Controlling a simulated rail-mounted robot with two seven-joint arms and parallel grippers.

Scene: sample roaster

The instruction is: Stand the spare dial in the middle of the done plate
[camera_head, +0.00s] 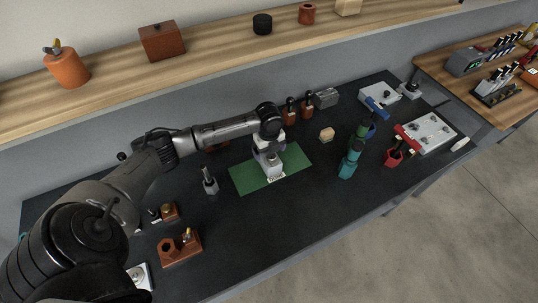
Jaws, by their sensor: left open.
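A flat green plate (297,157) with a white label at its front edge lies on the dark bench; I take it as the done plate, though the label is too small to read. My left gripper (271,171) reaches in from the left and points down over the middle of this plate, with its jaws open. The gripper covers the plate's centre, and whether it touches anything there cannot be told. I cannot pick out the spare dial for certain; it may be hidden behind the gripper. My right gripper is not in view.
A grey upright piece (210,182) stands left of the plate. The front middle of the bench is clear.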

